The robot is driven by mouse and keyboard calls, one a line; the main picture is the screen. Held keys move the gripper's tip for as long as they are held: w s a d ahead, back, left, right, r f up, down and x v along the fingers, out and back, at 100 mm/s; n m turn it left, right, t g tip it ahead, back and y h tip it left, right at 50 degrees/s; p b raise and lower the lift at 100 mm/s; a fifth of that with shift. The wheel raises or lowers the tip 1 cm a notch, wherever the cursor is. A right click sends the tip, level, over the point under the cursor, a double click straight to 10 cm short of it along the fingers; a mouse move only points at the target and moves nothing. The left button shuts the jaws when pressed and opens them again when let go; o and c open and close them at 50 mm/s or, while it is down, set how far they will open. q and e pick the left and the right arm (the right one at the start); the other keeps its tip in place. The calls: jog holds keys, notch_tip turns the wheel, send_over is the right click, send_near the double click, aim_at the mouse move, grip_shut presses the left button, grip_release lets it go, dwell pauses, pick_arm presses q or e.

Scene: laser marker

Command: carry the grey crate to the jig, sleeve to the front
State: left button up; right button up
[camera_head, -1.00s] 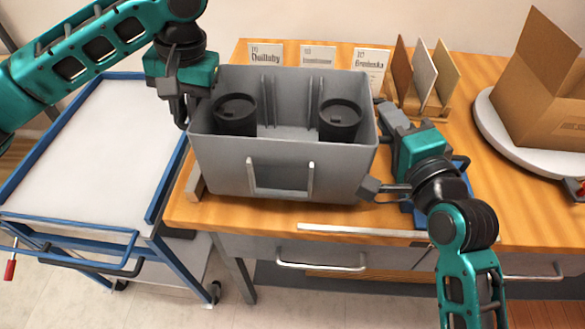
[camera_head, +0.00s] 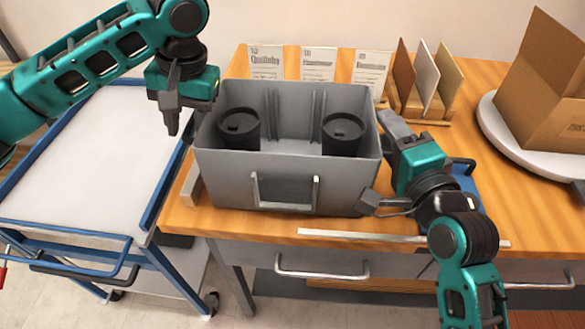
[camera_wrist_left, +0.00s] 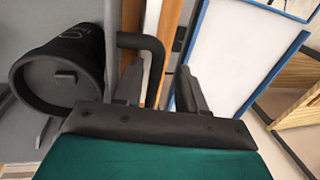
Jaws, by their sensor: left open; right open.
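The grey crate (camera_head: 222,180) stands on the wooden bench near its front edge, holding two black lidded tumblers (camera_head: 240,128) (camera_head: 342,133). A U-shaped light sleeve (camera_head: 285,203) is on its wall facing me. My left gripper (camera_head: 172,122) is open and empty, just left of the crate's left wall. In the left wrist view its open fingers (camera_wrist_left: 160,90) are beside a dark bent handle (camera_wrist_left: 145,42), near a tumbler (camera_wrist_left: 62,75). My right gripper (camera_head: 383,165) is open at the crate's right wall; contact is unclear. I cannot clearly identify the jig; a wooden strip (camera_head: 190,186) lies at the crate's left.
A blue-framed trolley (camera_head: 90,150) with a white top stands left. Behind the crate are several cards (camera_head: 318,63) and a rack of upright panels (camera_head: 425,75). A cardboard box (camera_head: 550,90) sits on a round turntable (camera_head: 500,125) at right. A blue item (camera_head: 468,185) lies behind my right wrist.

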pick_arm(q)
jog(key=shift+d, duration=0.1)
notch_tip(320, 180, up, 12)
jog(key=d, duration=0.2)
jog(key=shift+f, duration=0.15)
pick_arm(e)
jog(key=v, duration=0.7)
jog(key=shift+s, duration=0.3)
pick_arm(q)
jog(key=shift+d, duration=0.1)
pick_arm(e)
jog(key=shift+r, duration=0.1)
jog(key=shift+c, duration=0.7)
jog(key=shift+s+d, duration=0.1)
pick_arm(q)
notch_tip(320, 180, up, 4)
jog(key=p, duration=0.3)
jog(key=shift+f+p, duration=0.1)
jog(key=shift+p, duration=0.3)
pick_arm(e)
jog(key=v, duration=0.8)
jog(key=shift+s, duration=0.35)
